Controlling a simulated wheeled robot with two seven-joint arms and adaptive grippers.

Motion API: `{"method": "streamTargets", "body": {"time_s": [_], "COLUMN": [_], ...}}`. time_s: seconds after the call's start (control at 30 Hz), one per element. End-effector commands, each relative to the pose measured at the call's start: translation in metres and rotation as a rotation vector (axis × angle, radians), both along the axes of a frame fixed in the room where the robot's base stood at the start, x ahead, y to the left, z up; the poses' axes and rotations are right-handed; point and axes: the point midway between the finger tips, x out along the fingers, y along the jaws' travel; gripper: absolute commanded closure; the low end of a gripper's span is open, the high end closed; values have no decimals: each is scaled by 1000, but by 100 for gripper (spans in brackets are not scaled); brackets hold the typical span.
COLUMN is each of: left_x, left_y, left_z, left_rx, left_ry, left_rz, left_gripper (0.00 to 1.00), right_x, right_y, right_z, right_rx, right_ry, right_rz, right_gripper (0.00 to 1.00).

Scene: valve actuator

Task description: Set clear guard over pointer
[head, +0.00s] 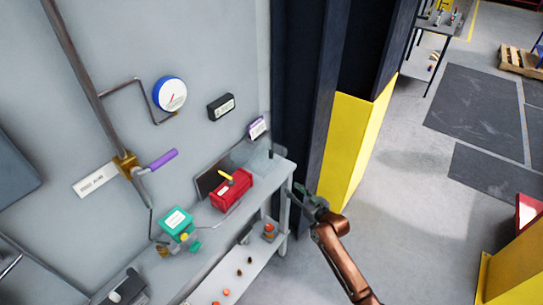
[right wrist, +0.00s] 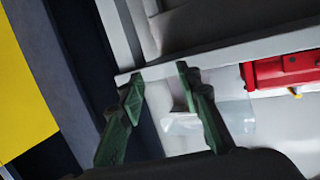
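A red actuator box (head: 233,190) sits on the bench with a yellow pointer (head: 226,175) on its top. The box also shows at the right edge of the right wrist view (right wrist: 285,70). What looks like the clear guard (right wrist: 236,116) lies on the bench end beside the red box, partly behind my finger; in the head view it is too faint to outline surely. My right gripper (head: 300,193) is beside the bench's right end. Its two green fingers are apart in the right wrist view (right wrist: 158,78), with nothing seen gripped. My left gripper is not in view.
A green box (head: 176,221) stands further left on the bench (head: 208,213). A purple-handled valve (head: 162,160) and a round gauge (head: 170,94) are on the wall. A dark column with a yellow base (head: 350,140) stands close behind my right gripper. Small parts lie on the lower shelf (head: 238,280).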

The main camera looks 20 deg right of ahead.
Motion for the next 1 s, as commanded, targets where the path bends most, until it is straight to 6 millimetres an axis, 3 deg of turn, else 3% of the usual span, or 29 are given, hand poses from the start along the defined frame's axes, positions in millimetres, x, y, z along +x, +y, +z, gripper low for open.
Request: {"method": "streamTargets", "body": {"time_s": [0.03, 0.1, 0.2, 0.3, 0.8, 1.0], "left_x": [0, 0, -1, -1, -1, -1], "left_y": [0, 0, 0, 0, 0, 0], "left_z": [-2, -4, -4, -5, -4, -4], "left_rx": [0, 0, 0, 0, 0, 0], "left_ry": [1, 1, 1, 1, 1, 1], "left_rz": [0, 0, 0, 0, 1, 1], "left_gripper": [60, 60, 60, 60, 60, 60], "right_x": [9, 14, 16, 17, 77, 86], "right_y": [12, 24, 38, 45, 72, 76], "right_z": [43, 88, 131, 151, 156, 155], "right_rx": [9, 20, 30, 34, 37, 34], "right_ry": [-63, -127, -188, -217, -224, -222], "right_rz": [31, 66, 101, 120, 122, 122], "right_gripper": [68, 68, 68, 68, 68, 68]}}
